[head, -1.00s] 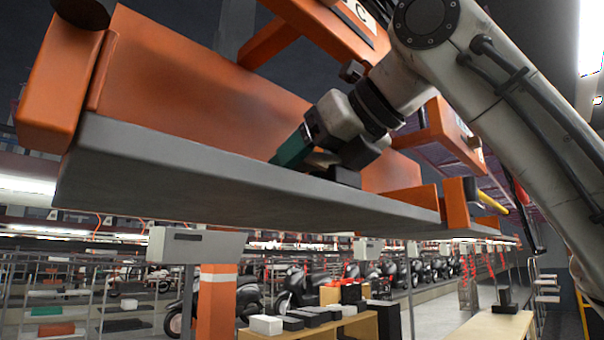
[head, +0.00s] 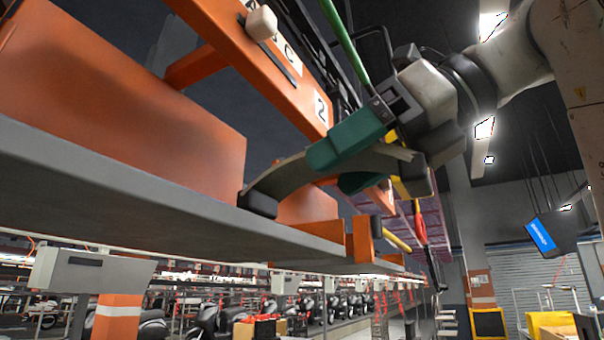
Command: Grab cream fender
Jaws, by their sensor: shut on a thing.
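The cream fender (head: 288,180) is a long curved piece, looking greyish cream in this light. It arches from the edge of the grey slat conveyor deck (head: 130,190) on the left up to my gripper (head: 335,167). My gripper's green fingers are shut on it, one above and one below. The fender's right end shows past the fingers, near my wrist. Its lower left end meets a black block (head: 258,203) at the deck edge. I cannot tell whether it still touches that block or the deck.
A large orange panel (head: 110,95) stands on the deck behind the fender. An orange beam with numbers (head: 265,65) runs overhead, close to my gripper. Orange uprights (head: 362,240) stand farther along the deck. Open room lies to the right, with a blue screen (head: 541,237) in the distance.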

